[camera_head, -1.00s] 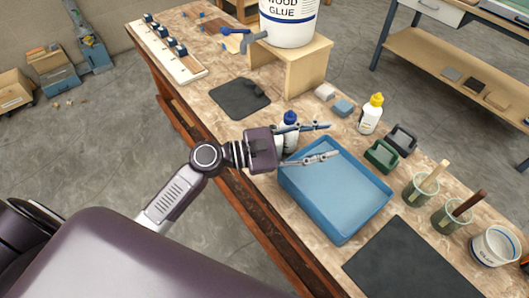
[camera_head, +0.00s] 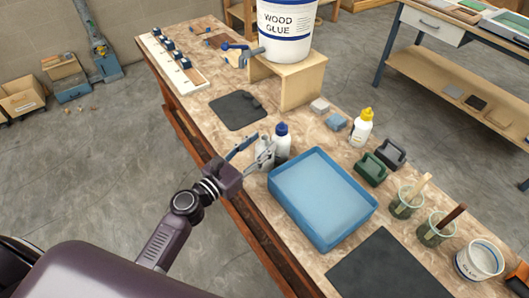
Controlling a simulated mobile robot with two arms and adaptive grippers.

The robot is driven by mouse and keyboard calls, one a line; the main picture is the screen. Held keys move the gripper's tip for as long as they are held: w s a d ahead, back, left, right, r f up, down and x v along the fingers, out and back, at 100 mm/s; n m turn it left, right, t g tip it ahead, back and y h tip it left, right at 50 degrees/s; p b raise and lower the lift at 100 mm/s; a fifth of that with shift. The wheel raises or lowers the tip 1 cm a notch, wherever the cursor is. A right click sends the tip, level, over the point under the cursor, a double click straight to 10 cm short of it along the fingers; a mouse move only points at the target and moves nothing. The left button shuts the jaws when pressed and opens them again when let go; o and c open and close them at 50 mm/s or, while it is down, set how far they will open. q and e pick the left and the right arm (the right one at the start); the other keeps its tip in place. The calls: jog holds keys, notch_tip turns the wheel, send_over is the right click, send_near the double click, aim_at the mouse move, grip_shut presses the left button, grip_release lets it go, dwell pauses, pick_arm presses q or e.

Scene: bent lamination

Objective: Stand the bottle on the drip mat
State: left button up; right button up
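A white bottle with a blue cap (camera_head: 282,146) stands upright on the workbench, just left of the blue tray. My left gripper (camera_head: 262,142) is open beside it, on its left, with its fingers apart and pointing towards the bench's far side. A pale shape behind the fingers is partly hidden, and I cannot tell what it is. A dark drip mat (camera_head: 236,112) lies flat on the bench beyond the gripper, in front of the wooden stand, with a small dark raised shape on its right edge.
A blue tray (camera_head: 322,200) lies right of the bottle. A wood glue bucket (camera_head: 287,38) with a tap sits on a wooden stand (camera_head: 300,85). A yellow-capped bottle (camera_head: 360,130), clamps and brush jars stand farther right. Bare bench lies between gripper and mat.

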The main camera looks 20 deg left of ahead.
pick_arm(q)
jog(key=shift+x, duration=1.1)
jog(key=shift+s+f, duration=0.1)
grip_shut()
